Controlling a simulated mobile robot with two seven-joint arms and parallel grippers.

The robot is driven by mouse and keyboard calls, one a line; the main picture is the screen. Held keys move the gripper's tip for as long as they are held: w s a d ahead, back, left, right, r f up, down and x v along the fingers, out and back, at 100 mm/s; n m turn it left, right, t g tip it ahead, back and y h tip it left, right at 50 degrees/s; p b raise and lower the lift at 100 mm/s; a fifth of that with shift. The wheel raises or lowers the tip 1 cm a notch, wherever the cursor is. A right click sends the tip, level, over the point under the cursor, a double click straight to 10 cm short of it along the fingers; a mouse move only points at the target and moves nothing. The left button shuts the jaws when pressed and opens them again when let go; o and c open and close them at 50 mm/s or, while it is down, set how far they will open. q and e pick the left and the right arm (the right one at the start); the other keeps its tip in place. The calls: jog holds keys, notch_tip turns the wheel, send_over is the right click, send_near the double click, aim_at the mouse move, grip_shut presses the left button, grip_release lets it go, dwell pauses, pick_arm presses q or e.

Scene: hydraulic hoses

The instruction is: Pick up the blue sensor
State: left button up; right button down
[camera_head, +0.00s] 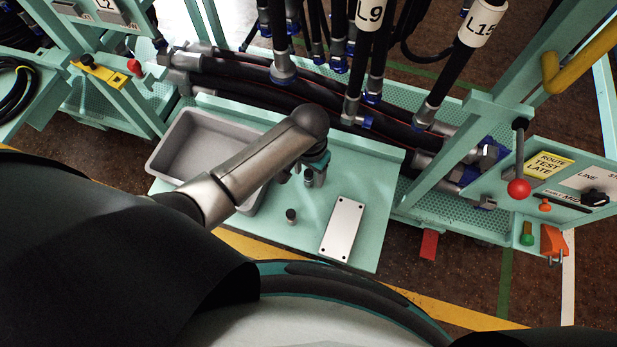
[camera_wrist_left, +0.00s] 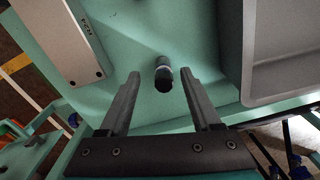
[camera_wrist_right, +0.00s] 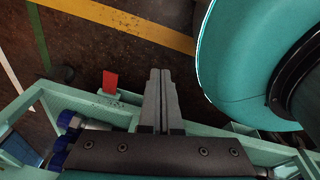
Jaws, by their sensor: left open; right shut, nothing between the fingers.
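A small cylinder (camera_head: 291,215), dark with a grey band, stands on the teal tabletop between a grey tray and a pale plate. It is the only loose sensor-like piece I see; no clear blue shows on it. My left gripper (camera_head: 298,178) is open above the tabletop, a little behind the cylinder in the head view, partly hidden by its own arm. In the left wrist view the cylinder (camera_wrist_left: 163,74) appears between and beyond the open fingers (camera_wrist_left: 165,85), not gripped. My right gripper (camera_wrist_right: 160,75) is shut and empty, over the floor side of the teal frame.
The grey tray (camera_head: 168,147) stands left on the tabletop (camera_head: 383,190); the bolted plate (camera_head: 342,228) lies right. Thick black hoses (camera_head: 372,70) hang behind. A control panel with a red-knobbed lever (camera_head: 519,188) stands at right. The tabletop around the cylinder is clear.

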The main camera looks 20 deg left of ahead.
aim_at(308, 179)
pick_arm(q)
jog(key=f, duration=0.1)
jog(key=f+b, duration=0.2)
jog(key=shift+w+a+f, duration=0.15)
jog(key=shift+w, duration=0.15)
jog(key=shift+f+b, duration=0.4)
jog(key=shift+f, duration=0.45)
pick_arm(e)
jog(key=w+f, duration=0.1)
jog(key=w+d+f, duration=0.1)
jog(key=shift+w+f, duration=0.25)
jog(key=shift+w, duration=0.15)
pick_arm(q)
jog(key=shift+c, duration=0.2)
grip_shut()
